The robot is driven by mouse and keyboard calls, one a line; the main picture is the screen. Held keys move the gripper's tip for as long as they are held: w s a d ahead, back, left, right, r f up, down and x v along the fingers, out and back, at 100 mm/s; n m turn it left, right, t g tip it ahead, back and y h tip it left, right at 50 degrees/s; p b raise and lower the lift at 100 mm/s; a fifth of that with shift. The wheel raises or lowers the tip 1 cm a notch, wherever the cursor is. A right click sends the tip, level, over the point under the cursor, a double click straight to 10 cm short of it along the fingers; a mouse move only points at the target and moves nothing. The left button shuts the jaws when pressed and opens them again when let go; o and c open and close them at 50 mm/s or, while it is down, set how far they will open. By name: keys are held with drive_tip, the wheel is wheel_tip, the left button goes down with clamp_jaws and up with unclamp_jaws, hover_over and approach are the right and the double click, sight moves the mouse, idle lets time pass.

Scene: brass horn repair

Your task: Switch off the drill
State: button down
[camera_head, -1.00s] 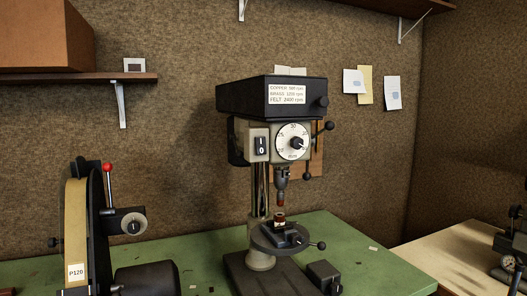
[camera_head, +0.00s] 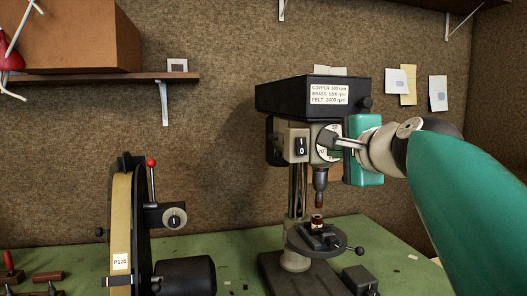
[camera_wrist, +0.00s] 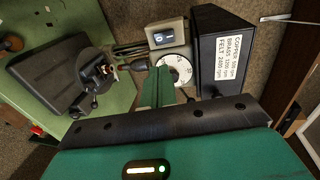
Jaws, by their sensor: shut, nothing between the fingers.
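The drill (camera_head: 315,97) is a bench drill press with a black head, a speed label and a pale front; it also shows in the wrist view (camera_wrist: 222,50). Its black rocker switch marked I and O (camera_head: 301,147) is on the left of the front; the wrist view shows it too (camera_wrist: 172,39). The white speed dial (camera_head: 326,141) is to the switch's right, partly hidden by my gripper. My gripper (camera_head: 335,151) is shut and empty in front of the dial, right of the switch; its green fingers (camera_wrist: 159,75) point toward the dial in the wrist view. Contact cannot be told.
A belt sander (camera_head: 122,225) with a red-knobbed lever stands left on the green bench (camera_head: 235,245). A small vise (camera_head: 318,236) is on the drill's table under the chuck. A wall shelf (camera_head: 110,80) carries a brown box. Bench left of the drill column is largely clear.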

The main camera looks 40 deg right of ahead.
sight(301, 153)
drive_tip(key=x, duration=1.4)
drive_tip(key=shift+a, duration=0.1)
drive_tip(key=shift+w+f, duration=0.3)
drive_tip(key=shift+w, duration=0.05)
drive_tip(key=shift+s, duration=0.1)
drive_tip(key=shift+f, duration=0.1)
